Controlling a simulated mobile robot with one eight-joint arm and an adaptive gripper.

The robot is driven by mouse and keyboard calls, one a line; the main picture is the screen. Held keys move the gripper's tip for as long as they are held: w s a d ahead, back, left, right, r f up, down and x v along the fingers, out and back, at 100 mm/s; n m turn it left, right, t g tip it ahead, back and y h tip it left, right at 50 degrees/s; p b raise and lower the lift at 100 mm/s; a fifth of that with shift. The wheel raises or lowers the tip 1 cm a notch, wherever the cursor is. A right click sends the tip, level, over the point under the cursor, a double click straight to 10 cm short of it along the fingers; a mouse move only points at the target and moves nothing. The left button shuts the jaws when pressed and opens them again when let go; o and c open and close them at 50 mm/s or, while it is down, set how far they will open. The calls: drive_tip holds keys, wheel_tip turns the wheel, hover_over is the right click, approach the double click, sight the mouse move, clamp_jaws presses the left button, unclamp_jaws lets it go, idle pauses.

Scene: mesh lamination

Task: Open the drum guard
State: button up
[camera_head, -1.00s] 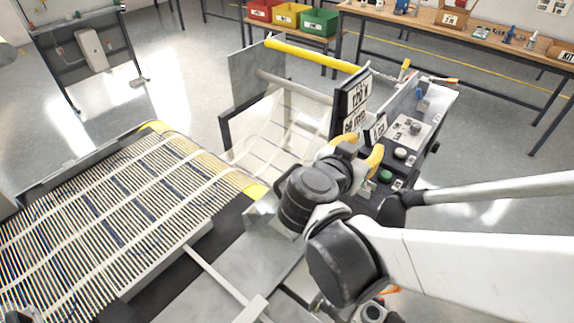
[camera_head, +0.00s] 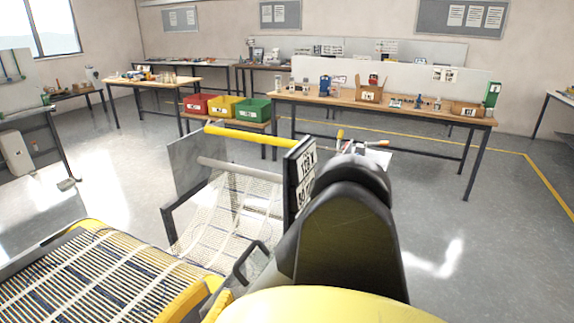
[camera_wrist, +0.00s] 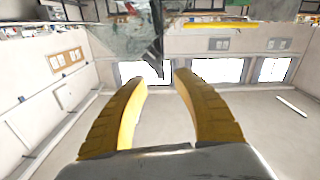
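The machine's mesh section (camera_head: 235,205) lies beneath a yellow bar (camera_head: 225,133) between a grey side plate (camera_head: 195,160) and a dark sign panel. A dark bent handle (camera_head: 246,258) stands beside a see-through panel, which I take for the drum guard, near the yellow roller end. In the wrist view, my gripper (camera_wrist: 160,80) has its two yellow fingers apart, with nothing clearly held. A dark bar (camera_wrist: 157,40) and clear panel (camera_wrist: 122,30) show just beyond the fingertips; contact is unclear. My dark arm part and a yellow part cover much of the head view.
The black sign panel (camera_head: 298,180) stands close to my arm. Behind are red, yellow and green bins (camera_head: 226,108) and a long workbench (camera_head: 385,99). Open floor (camera_head: 450,220) lies to the right. The wrist picture appears upside down.

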sight(236, 267)
drive_tip(key=b+x, duration=0.2)
drive_tip(key=x, duration=0.8)
drive_tip(key=shift+c, duration=0.5)
clamp_jaws()
